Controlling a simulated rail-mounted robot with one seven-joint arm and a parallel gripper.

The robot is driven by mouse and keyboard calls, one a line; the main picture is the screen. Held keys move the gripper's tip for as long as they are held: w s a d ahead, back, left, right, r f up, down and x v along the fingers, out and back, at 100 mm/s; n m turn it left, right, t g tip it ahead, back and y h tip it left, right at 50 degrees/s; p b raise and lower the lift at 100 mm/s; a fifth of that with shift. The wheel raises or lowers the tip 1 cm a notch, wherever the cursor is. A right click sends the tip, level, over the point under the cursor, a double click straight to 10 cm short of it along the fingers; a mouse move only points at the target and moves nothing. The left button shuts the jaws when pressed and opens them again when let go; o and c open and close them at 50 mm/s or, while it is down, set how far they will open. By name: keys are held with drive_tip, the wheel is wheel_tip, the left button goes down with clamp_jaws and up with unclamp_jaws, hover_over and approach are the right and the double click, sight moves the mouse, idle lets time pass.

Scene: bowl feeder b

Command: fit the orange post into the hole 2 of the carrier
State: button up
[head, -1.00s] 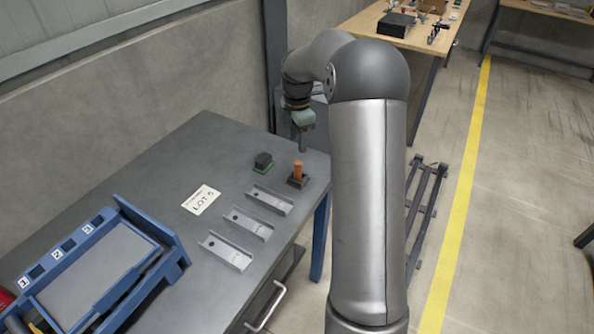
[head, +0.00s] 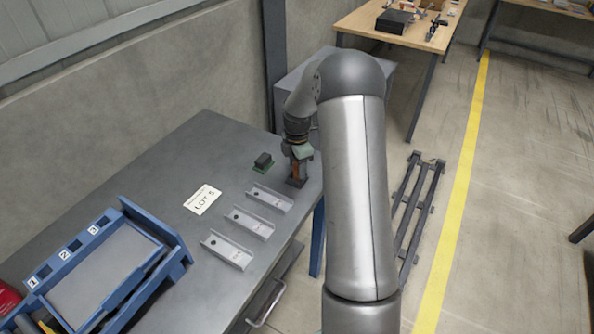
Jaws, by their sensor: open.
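The orange post (head: 295,171) stands upright in a dark square base at the right end of the grey table. My gripper (head: 297,168) is open and down at the post, with its fingers around or close beside it. They partly hide the post, and I cannot tell whether they touch it. The blue carrier (head: 174,243) lies at the table's left end. Its back rail has dark square holes labelled 1, 2 and 3. Hole 2 (head: 75,245) is the middle one and looks empty.
Several grey metal channels (head: 250,222) lie between the carrier and the post. A black block on a green base (head: 263,162) stands just left of my gripper. A LOT 5 card (head: 202,200) lies flat. A red object (head: 8,298) is at the left edge.

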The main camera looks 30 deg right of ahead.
clamp_jaws()
drive_tip(key=shift+r, duration=0.15)
